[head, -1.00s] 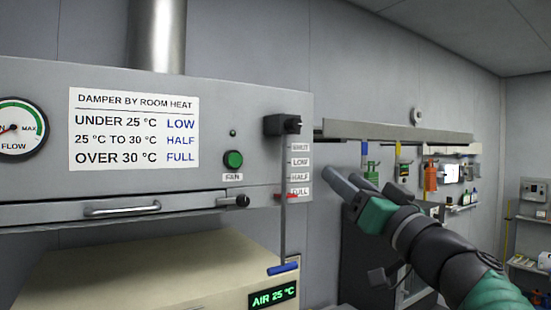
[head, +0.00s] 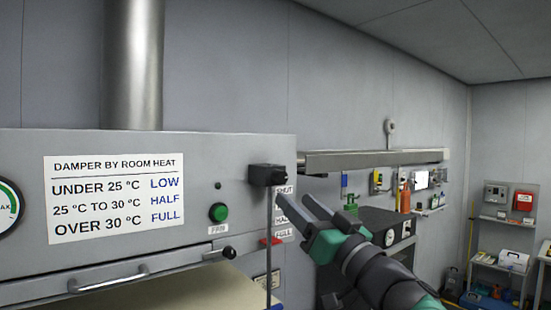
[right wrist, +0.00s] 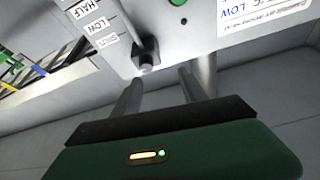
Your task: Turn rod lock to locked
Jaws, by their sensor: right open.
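The rod lock appears to be the black block (head: 266,175) at the top right corner of the hood front; its knob also shows in the right wrist view (right wrist: 147,60). A thin rod (head: 269,275) hangs below it beside a SHUT, LOW, HALF, FULL scale (head: 283,229). A red marker (head: 271,241) sits near FULL. My right gripper (head: 291,194) is open and empty, its fingertips just right of and slightly below the block. In the right wrist view the knob lies just beyond the gap between the fingers (right wrist: 158,77). Contact cannot be told. My left gripper is not in view.
The hood front carries a damper sign (head: 112,197), a green fan button (head: 218,212) and a sash handle (head: 108,278). A grey rail (head: 370,160) runs along the wall right of the block. Shelves (head: 500,262) stand far right.

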